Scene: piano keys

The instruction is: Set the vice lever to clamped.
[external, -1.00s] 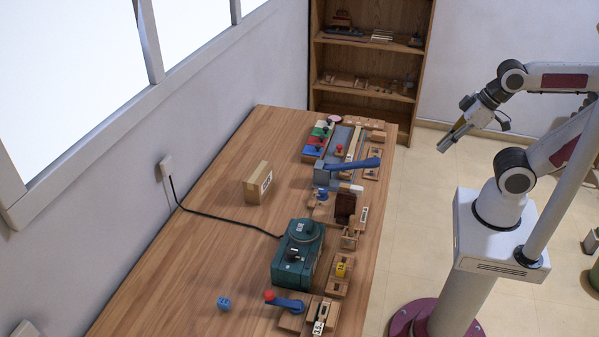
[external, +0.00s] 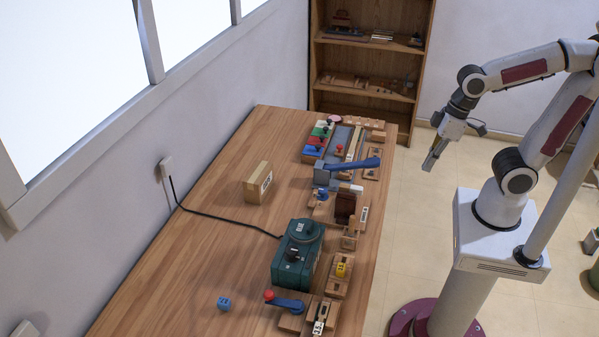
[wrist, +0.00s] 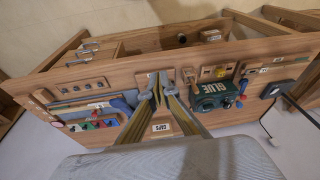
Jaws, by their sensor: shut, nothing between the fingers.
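A long blue lever (external: 355,164) on a grey-blue block lies over the right edge of the table, pointing right. It also shows in the wrist view (wrist: 121,104), left of my fingers. A second, shorter blue lever with a red ball end (external: 285,302) sits on a wooden base at the near end of the table. I cannot tell for certain which one is the vice lever. My gripper (external: 431,165) is shut and empty, in the air to the right of the table, pointing down and apart from both levers. Its fingers also show in the wrist view (wrist: 156,80).
A green glue machine (external: 297,255), a cardboard box (external: 257,183), a blue die (external: 224,303) and small wooden fixtures share the table (external: 190,260). A black cable crosses it. A bookshelf (external: 365,75) stands behind. The table's left side is mostly clear.

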